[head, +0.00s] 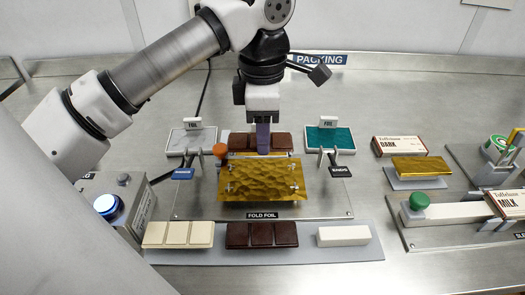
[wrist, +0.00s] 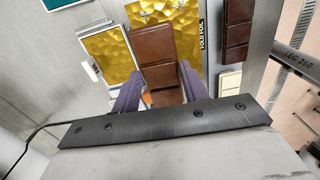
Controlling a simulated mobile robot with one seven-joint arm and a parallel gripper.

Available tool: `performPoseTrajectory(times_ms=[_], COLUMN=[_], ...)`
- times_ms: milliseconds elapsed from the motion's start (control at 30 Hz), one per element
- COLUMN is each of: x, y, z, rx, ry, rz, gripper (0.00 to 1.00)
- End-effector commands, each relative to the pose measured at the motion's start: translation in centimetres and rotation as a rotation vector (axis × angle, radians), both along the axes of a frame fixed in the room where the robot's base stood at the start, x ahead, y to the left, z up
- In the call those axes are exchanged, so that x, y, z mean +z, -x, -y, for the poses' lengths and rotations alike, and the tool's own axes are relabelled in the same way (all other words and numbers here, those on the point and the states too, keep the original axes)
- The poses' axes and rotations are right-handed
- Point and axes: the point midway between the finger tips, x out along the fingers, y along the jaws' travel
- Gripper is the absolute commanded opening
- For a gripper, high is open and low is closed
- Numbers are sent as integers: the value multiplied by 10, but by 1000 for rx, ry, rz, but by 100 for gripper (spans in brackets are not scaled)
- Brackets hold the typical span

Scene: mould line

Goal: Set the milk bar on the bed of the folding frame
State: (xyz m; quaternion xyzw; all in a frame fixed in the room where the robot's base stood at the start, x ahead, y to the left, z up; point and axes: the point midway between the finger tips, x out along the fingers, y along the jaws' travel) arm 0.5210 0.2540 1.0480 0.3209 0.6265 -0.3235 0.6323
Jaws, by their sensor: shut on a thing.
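My gripper (head: 263,150) is shut on the brown milk bar (head: 281,141), with one finger on each long side. In the wrist view the milk bar (wrist: 158,50) lies between the purple fingers (wrist: 160,92), with gold foil showing on both sides of it. The folding frame (head: 190,207) stands below, with a crinkled gold foil sheet (head: 262,185) over its bed. The bar looks raised above the foil; the size of the gap cannot be told. The bed under the foil is hidden.
A front tray (head: 375,250) holds a cream bar (head: 178,235), a dark bar (head: 262,235) and a plain white block (head: 343,236). An orange knob (head: 220,151) and a black ENDS tab (head: 341,171) flank the foil. A wrapped gold bar (head: 422,168) lies right.

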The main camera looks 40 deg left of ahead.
Motion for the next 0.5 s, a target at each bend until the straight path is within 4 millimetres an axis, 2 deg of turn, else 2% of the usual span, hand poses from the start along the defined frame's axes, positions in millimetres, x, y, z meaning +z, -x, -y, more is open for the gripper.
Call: performPoseTrajectory(times_ms=[33,133,267,500], x=[-8,-10,-13,-31], y=[7,13,13,13], z=[7,14,15,15], rx=[8,21,23,22], ry=[-6,-8,-8,-8], rz=[-1,-3,-4,-3], gripper=[21,21,21,21])
